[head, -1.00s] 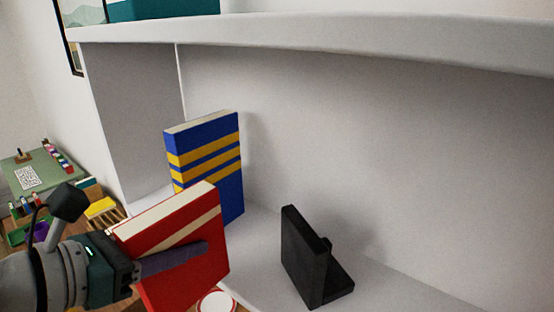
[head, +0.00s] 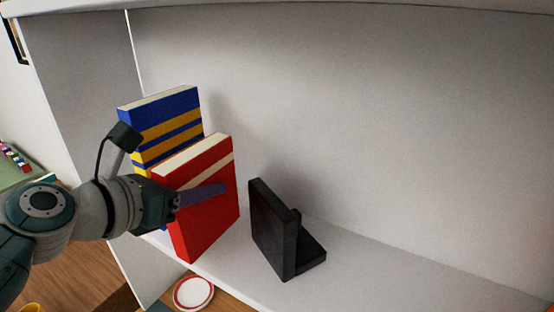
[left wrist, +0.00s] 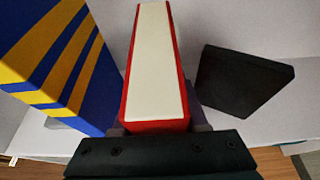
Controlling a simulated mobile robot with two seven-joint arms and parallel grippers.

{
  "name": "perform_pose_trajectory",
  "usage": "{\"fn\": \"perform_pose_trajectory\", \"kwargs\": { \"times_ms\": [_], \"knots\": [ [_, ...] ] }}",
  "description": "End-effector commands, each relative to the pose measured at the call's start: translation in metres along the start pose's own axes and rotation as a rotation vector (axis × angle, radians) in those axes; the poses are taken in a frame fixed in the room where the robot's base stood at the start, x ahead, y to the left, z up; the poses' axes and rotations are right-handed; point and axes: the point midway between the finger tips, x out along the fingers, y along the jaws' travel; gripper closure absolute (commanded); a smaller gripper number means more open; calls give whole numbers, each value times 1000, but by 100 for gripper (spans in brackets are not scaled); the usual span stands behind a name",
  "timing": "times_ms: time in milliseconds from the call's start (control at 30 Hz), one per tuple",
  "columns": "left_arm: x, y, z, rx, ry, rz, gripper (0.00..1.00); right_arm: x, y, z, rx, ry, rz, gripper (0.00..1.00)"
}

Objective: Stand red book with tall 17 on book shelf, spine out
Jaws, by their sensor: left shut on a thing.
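The red book (head: 212,225) has a cream band and stands upright in my left gripper (head: 200,195), which is shut on it. In the head view it is at the shelf's front part, between the blue book and a black bookend. Its cream page edge (left wrist: 157,65) faces the left wrist camera. I cannot tell whether its bottom touches the book shelf (head: 380,280). The blue book (head: 165,120) with yellow stripes stands upright on the left, close beside the red one; it also shows in the left wrist view (left wrist: 75,65). My right gripper is not in view.
The black bookend (head: 275,230) stands right of the red book, with a gap between; it also shows in the left wrist view (left wrist: 240,82). Shelf room right of it is clear. A red-rimmed white plate (head: 193,293) lies below the shelf's front edge.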

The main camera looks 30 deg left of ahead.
Motion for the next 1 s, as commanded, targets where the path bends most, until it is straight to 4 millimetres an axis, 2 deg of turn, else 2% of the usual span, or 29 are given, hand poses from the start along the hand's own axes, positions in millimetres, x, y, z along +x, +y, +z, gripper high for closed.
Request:
{"fn": "perform_pose_trajectory", "kwargs": {
  "times_ms": [200, 433, 600, 933, 967, 1000],
  "knots": [
    [23, 0, 8, 0, -6, 1, 100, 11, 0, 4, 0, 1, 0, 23],
    [41, 1, 15, 2, -6, 2, 100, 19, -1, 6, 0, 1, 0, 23],
    [43, 0, 6, 0, -3, 1, 100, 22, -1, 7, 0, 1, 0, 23],
    [43, 0, 6, 1, -5, 1, 100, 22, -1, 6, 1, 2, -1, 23],
    [43, 0, 6, 1, -5, 1, 57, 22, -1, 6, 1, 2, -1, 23],
    [43, 0, 6, 0, -5, 1, 52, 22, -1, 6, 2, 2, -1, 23]
  ]
}}
